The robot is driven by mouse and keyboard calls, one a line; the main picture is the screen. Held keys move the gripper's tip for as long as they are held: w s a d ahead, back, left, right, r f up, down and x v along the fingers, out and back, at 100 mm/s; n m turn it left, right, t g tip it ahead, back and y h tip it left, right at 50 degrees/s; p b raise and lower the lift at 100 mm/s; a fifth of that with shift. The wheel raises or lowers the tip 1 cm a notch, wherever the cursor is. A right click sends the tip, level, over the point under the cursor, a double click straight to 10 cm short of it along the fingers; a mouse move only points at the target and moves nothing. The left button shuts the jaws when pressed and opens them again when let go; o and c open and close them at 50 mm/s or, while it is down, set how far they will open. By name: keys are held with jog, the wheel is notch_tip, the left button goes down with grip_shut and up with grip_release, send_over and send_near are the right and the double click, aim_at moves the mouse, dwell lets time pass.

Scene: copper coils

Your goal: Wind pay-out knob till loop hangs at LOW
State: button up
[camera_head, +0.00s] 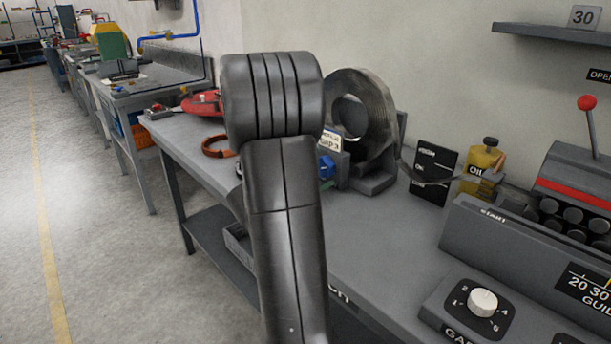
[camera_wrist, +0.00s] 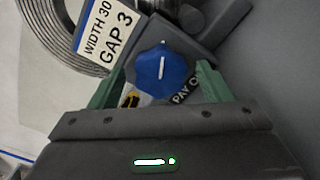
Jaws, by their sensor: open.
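The blue pay-out knob (camera_wrist: 162,72) with a white pointer line sits between the green fingers of my gripper (camera_wrist: 161,69) in the wrist view. The fingers are open, one on each side of the knob; I cannot tell whether they touch it. The pointer is near upright in that view. In the head view the knob (camera_head: 326,167) shows beside my arm, which hides my gripper. The coil (camera_head: 384,105) stands on its holder behind. A strip runs from the coil past the black level board (camera_head: 433,168), whose upper words look like HIGH and OK; LOW is not readable.
A label (camera_wrist: 106,32) reading WIDTH 30, GAP 3 stands beside the knob. A yellow oil can (camera_head: 481,163), a roller machine with a red-knobbed lever (camera_head: 587,103) and a white dial (camera_head: 483,302) are at right. The bench front between is clear.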

jog(key=v, duration=1.3)
jog(key=shift+s+a, duration=0.2)
jog(key=shift+a, duration=0.05)
jog(key=shift+r, duration=0.1)
jog(key=n+p, duration=0.2)
jog(key=p, duration=0.1)
jog(key=shift+w+r, duration=0.1)
jog(key=shift+r, duration=0.2)
jog(key=n+p, duration=0.4)
jog(key=n, duration=0.1)
jog(key=shift+w+a+r, duration=0.1)
jog(key=shift+a+r, duration=0.05)
jog(key=shift+a, duration=0.05)
jog(key=n+p, duration=0.3)
jog(key=n, duration=0.1)
jog(key=shift+f+n+p, duration=0.45)
jog(key=shift+n+p, duration=0.2)
jog(key=shift+n, duration=0.45)
jog(key=shift+w+d+f, duration=0.1)
jog(key=shift+d+f, duration=0.05)
jog(key=shift+d, duration=0.15)
jog(key=p+x, duration=0.1)
jog(key=x, duration=1.2)
